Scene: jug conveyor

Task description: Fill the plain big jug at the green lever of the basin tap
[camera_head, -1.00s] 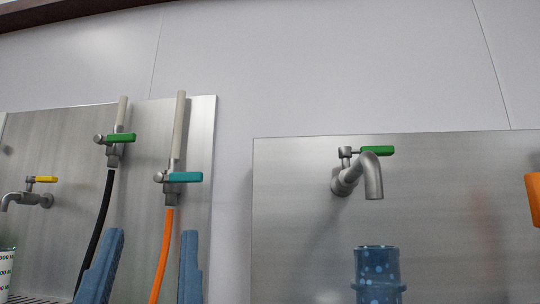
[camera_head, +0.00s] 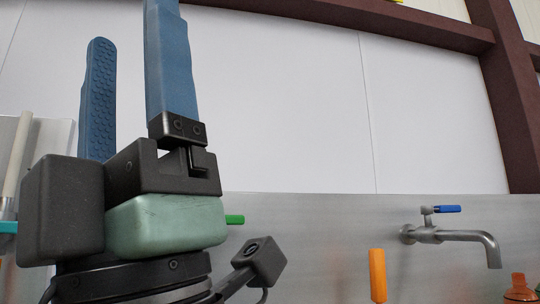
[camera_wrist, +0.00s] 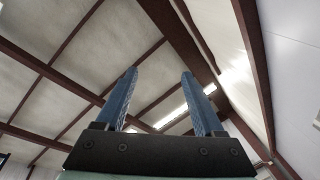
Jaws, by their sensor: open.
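The green lever (camera_head: 235,219) shows only as a small tip to the right of my gripper's body in the head view. The tap under it is hidden behind my wrist. No jug is visible in either view now. My gripper (camera_head: 132,25) is raised in the left part of the head view with its blue fingers pointing up. The fingers stand apart with nothing between them. In the wrist view my gripper (camera_wrist: 160,72) is open and empty, against the ceiling.
A tap with a blue lever (camera_head: 447,209) is on the metal panel (camera_head: 320,235) at the right. An upright orange piece (camera_head: 377,275) stands left of it. An orange object (camera_head: 519,287) is at the lower right. A teal lever (camera_head: 8,228) shows at the left edge.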

